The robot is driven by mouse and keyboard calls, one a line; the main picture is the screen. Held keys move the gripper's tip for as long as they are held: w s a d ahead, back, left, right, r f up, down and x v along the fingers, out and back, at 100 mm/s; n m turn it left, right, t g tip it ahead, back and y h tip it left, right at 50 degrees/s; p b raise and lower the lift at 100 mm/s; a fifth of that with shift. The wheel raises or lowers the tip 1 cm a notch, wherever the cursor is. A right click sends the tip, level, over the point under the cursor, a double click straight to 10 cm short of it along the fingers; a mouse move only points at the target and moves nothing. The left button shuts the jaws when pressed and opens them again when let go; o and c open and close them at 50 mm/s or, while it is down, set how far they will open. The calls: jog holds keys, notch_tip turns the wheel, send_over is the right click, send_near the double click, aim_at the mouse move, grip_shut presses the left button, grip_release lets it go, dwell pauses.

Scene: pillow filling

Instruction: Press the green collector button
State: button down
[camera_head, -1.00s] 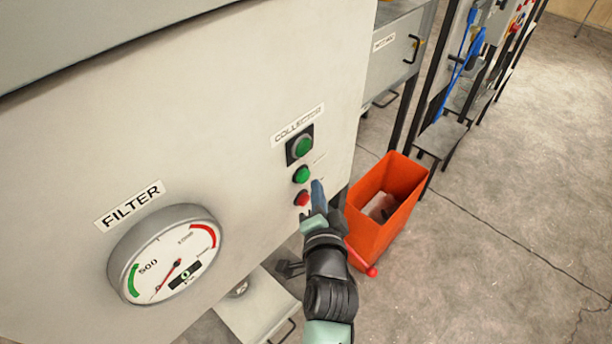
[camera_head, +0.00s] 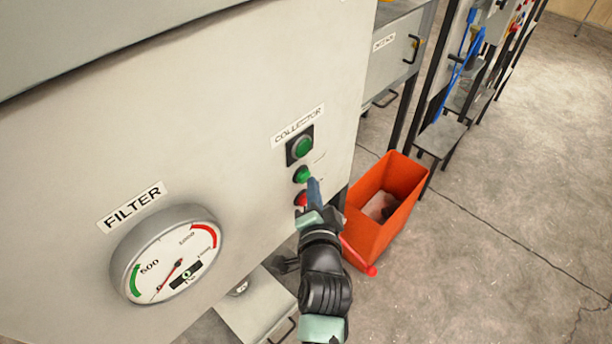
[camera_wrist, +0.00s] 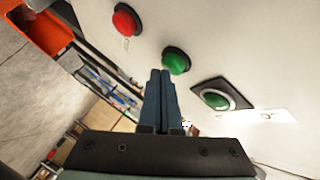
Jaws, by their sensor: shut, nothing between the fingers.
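The collector panel is the light wall of a cabinet, with a COLLECTOR label (camera_head: 298,126). Below the label is a large round green light or button in a dark square frame (camera_head: 302,146). Under it is a smaller green button (camera_head: 301,174), then a red button (camera_head: 301,199), partly covered by my gripper. My gripper (camera_head: 314,182) is shut and empty, its blue fingertips just right of and below the small green button. In the wrist view the shut fingers (camera_wrist: 161,74) point close to the small green button (camera_wrist: 176,61); contact cannot be told. The red button (camera_wrist: 126,20) and framed green one (camera_wrist: 215,99) flank it.
A FILTER gauge (camera_head: 167,262) is on the same panel at lower left. An orange bin (camera_head: 372,232) stands on the floor right of my arm. Grey racks (camera_head: 440,137) stand behind it. The floor at right is clear.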

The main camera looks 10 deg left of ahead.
jog(key=shift+w+a, duration=0.25)
jog(key=shift+a, duration=0.15)
dwell(0.3)
jog(key=shift+d, duration=0.1)
jog(key=shift+s+d, duration=0.6)
jog(key=shift+d, duration=0.1)
jog(key=s+d+b, duration=0.1)
jog(key=d, duration=0.1)
jog(key=s+d+b, duration=0.1)
jog(key=s+d, duration=0.1)
dwell(0.5)
dwell(0.7)
